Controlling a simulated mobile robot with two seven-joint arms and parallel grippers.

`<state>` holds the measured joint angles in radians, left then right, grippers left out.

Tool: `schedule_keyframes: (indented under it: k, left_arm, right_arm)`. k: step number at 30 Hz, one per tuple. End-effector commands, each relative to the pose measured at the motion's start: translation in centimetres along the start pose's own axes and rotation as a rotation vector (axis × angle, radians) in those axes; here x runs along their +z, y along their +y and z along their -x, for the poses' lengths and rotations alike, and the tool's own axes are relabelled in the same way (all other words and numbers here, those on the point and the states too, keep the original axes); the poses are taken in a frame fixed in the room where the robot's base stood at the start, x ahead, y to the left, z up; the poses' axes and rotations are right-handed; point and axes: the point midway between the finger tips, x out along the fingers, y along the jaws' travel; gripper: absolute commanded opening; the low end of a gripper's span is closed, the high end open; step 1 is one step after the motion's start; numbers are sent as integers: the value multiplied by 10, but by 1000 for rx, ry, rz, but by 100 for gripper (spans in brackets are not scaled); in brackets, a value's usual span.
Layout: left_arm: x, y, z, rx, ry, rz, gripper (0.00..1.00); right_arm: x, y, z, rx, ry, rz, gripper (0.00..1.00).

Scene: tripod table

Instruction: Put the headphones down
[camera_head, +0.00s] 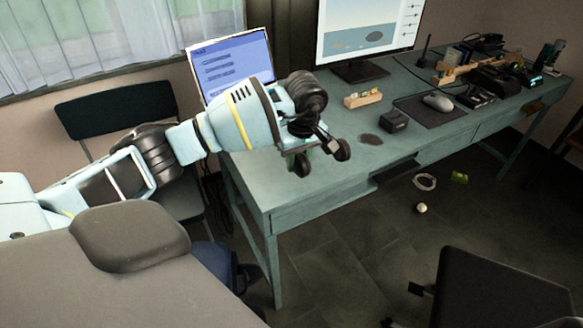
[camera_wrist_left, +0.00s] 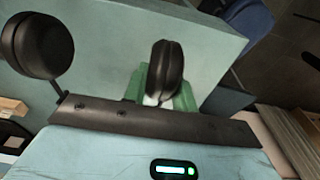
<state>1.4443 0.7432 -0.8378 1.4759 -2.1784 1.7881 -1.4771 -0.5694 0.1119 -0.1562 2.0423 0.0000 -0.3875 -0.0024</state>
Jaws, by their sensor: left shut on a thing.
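The black headphones show as two round dark earcups, one (camera_head: 302,164) beside the other (camera_head: 341,150), over the near left part of the blue-green desk (camera_head: 262,186). My left gripper (camera_head: 301,153) is shut on the headphones from above. In the left wrist view one earcup (camera_wrist_left: 166,70) sits between the green fingers (camera_wrist_left: 160,94), and the other earcup (camera_wrist_left: 36,46) sticks out at the left. Whether the headphones touch the desk top is unclear. My right gripper is in neither view.
A laptop (camera_head: 232,66) stands behind my left wrist, and a monitor (camera_head: 366,28) at the back. A wooden block holder (camera_head: 363,98), a black box (camera_head: 394,121) and a mouse (camera_head: 437,102) stand right of the gripper. Desk top near the front edge (camera_head: 300,208) is clear.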

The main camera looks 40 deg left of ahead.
Motion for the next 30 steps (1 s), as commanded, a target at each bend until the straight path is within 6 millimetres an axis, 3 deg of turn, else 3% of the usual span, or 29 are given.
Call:
schedule_keyframes:
  k: [9, 12, 17, 30]
  left_arm:
    - [-11, -15, -2, -1, 2, 2, 0]
    - [-6, -13, -21, -2, -2, 0, 0]
    - [-4, -12, -36, 1, 0, 0, 0]
    - [-4, -12, -41, -1, 1, 0, 0]
  right_arm:
    - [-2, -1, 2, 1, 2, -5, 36]
    - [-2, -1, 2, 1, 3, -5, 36]
    - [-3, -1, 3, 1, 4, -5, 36]
    - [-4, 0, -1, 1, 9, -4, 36]
